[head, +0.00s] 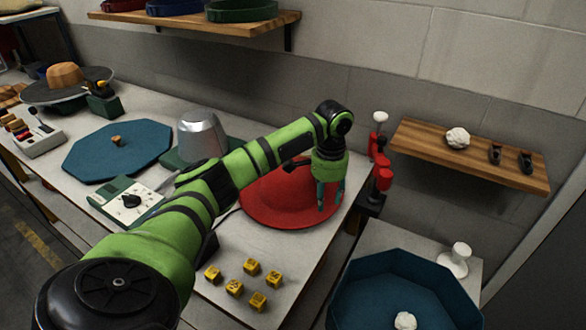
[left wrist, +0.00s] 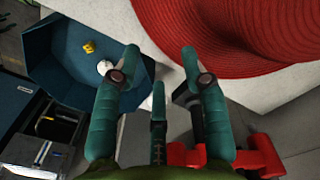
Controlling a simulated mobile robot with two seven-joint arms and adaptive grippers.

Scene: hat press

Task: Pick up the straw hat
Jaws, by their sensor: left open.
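The straw hat (head: 285,208) is red, with a wide round brim, and lies on the pale bench in the middle of the head view. My left forearm hides part of it. In the left wrist view its ribbed woven brim (left wrist: 235,40) fills the upper right. My left gripper (head: 328,197) points down at the right side of the brim. In the left wrist view the fingers of my left gripper (left wrist: 160,62) are spread apart with nothing between them. I cannot tell whether a finger touches the brim. My right gripper is not in view.
A red clamp-like device (head: 381,178) stands close right of the gripper. A blue walled tray (head: 345,300) is at lower right. A silver dome (head: 202,135) and yellow cubes (head: 252,267) are on the bench. A wooden shelf (head: 420,143) juts from the wall.

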